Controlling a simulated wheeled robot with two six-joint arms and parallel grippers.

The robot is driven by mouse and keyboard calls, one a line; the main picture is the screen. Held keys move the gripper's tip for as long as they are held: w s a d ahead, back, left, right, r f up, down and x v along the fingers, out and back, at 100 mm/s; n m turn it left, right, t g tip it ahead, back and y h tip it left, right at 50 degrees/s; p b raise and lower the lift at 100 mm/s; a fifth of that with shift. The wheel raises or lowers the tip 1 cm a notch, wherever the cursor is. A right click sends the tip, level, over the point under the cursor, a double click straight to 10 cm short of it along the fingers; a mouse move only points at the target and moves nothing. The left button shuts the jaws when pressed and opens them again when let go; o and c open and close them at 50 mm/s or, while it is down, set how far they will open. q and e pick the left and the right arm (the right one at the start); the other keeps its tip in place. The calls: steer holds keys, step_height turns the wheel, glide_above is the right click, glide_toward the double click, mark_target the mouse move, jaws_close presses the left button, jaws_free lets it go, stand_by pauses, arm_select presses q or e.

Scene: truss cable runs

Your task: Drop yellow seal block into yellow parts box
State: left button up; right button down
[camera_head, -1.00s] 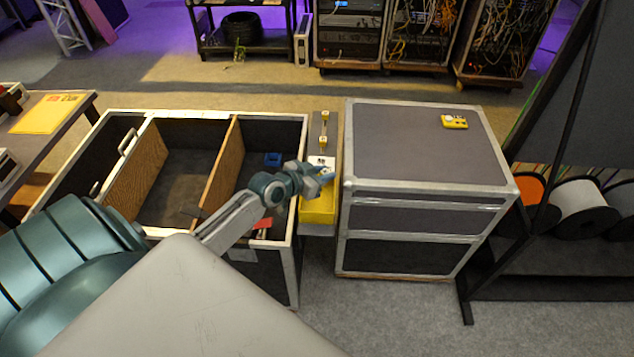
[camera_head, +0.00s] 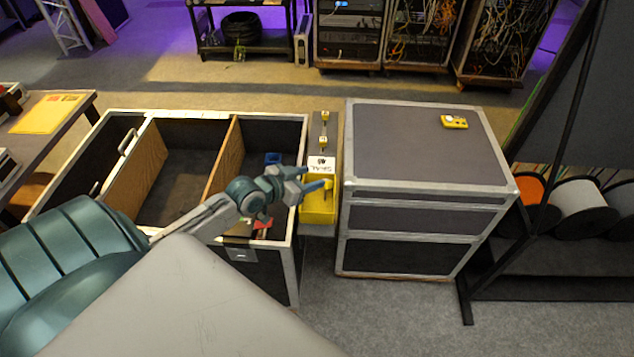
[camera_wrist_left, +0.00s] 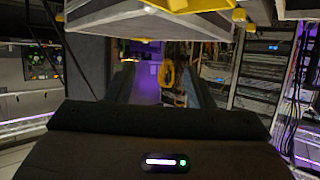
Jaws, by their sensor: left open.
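The yellow parts box (camera_head: 318,214) stands in the narrow gap between the open divided case and the closed grey case. My left gripper (camera_head: 318,181) is above the back part of this box, its blue-tipped fingers apart. In the left wrist view, the two fingers (camera_wrist_left: 161,88) are spread with nothing held between them. I cannot tell which yellow piece is the seal block. The gripper hides part of the box's inside. My right gripper is not in view.
A white label card (camera_head: 320,165) stands behind the box. The open case (camera_head: 297,250) with wooden dividers is on the left, holding a blue item (camera_head: 273,158). The closed grey case (camera_head: 420,150) on the right carries a yellow device (camera_head: 454,122); its top is mostly clear.

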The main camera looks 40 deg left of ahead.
arm_select(q)
steer(key=shift+p+v, duration=0.5)
steer(key=shift+v, duration=1.95)
steer(key=s+d+f+n+g+y, duration=0.1)
steer(key=s+d+f+g, duration=0.2)
steer(key=s, duration=0.4)
steer(key=s+d+g+y, duration=0.25)
steer(key=s+d, duration=0.25)
steer(key=s, duration=0.3)
steer(key=s+d+f+n+g, duration=0.1)
steer(key=s+d+f+g, duration=0.1)
steer(key=s+d+g, duration=0.35)
steer(key=s+a+f, duration=0.1)
steer(key=a+f, duration=0.1)
steer(key=f, duration=1.3)
steer(key=s+a+f, duration=0.1)
steer(key=a+f, duration=0.2)
steer(key=f, duration=1.2)
steer(key=s+f, duration=1.8)
steer(key=shift+s+a+f+g, duration=0.15)
steer(key=shift+a+f+g, duration=0.05)
steer(key=shift+a+g, duration=0.25)
